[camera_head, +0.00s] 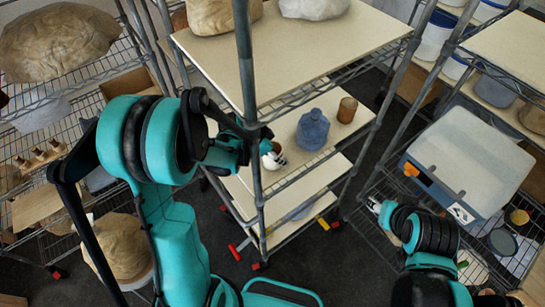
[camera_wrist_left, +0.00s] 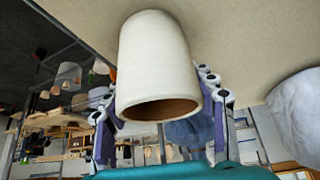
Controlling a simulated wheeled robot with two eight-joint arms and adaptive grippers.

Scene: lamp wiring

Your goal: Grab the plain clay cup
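A plain cream cup (camera_wrist_left: 158,60) with a brown inside fills the middle of the left wrist view, its open mouth towards the camera. My left gripper (camera_wrist_left: 162,112) has its fingers on either side of the cup; I cannot tell whether both pads press on it. In the head view my left gripper (camera_head: 274,158) is over the middle shelf, beyond the rack's front post, and the cup is mostly hidden there. A brown cup (camera_head: 347,110) stands apart towards the back of that shelf. My right gripper (camera_head: 376,206) is low beside the blue-and-white box, its fingers too small to judge.
A lumpy blue-grey jar (camera_head: 312,130) stands close to my left gripper. The rack's dark front post (camera_head: 246,75) and upper shelf (camera_head: 310,45) border its room. A blue-and-white box (camera_head: 465,160) sits on the right rack.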

